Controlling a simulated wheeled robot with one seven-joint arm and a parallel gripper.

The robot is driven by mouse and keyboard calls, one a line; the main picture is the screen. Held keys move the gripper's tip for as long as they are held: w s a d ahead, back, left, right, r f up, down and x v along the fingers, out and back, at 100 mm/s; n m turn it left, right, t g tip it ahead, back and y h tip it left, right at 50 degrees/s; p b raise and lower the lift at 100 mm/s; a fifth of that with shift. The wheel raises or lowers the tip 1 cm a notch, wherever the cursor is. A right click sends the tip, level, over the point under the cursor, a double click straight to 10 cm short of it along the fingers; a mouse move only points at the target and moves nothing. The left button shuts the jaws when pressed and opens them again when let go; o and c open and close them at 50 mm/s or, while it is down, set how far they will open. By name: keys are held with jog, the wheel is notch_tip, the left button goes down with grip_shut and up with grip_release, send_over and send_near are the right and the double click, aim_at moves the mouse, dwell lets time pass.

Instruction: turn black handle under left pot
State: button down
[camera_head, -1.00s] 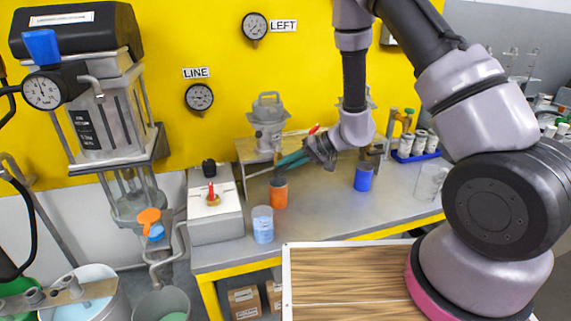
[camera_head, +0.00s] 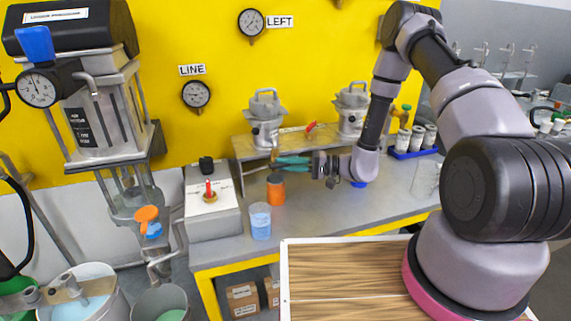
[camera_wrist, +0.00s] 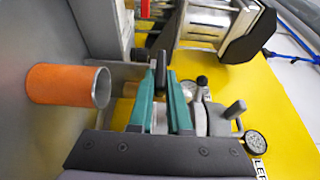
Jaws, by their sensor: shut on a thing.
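The left pot (camera_head: 264,110) is a grey metal vessel on a raised shelf above the bench. My gripper (camera_head: 277,164) reaches in from the right, its teal fingers level under this pot. In the wrist view, the black handle (camera_wrist: 161,66) stands between the two teal fingertips (camera_wrist: 161,76), and my gripper is shut on it. In the head view I cannot make out the handle, as the fingers and pot outlet crowd that spot. The orange cup (camera_head: 275,189) stands on the bench just below the fingertips; it also shows in the wrist view (camera_wrist: 62,84).
A clear beaker of blue liquid (camera_head: 260,221) stands in front of the orange cup. A second pot (camera_head: 350,108) is to the right, with a red handle (camera_head: 311,127) between. A blue cup (camera_head: 359,184) is mostly hidden by my wrist. A grey box (camera_head: 211,213) stands left.

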jog(key=shift+s+a, duration=0.1)
jog(key=shift+s, duration=0.05)
jog(key=c, duration=0.9)
grip_release()
jog(key=shift+o, duration=0.2)
jog(key=shift+d, duration=0.5)
jog(key=s+d, duration=0.1)
jog(key=d, duration=0.8)
jog(key=shift+d, duration=0.4)
jog(key=shift+f, duration=0.1)
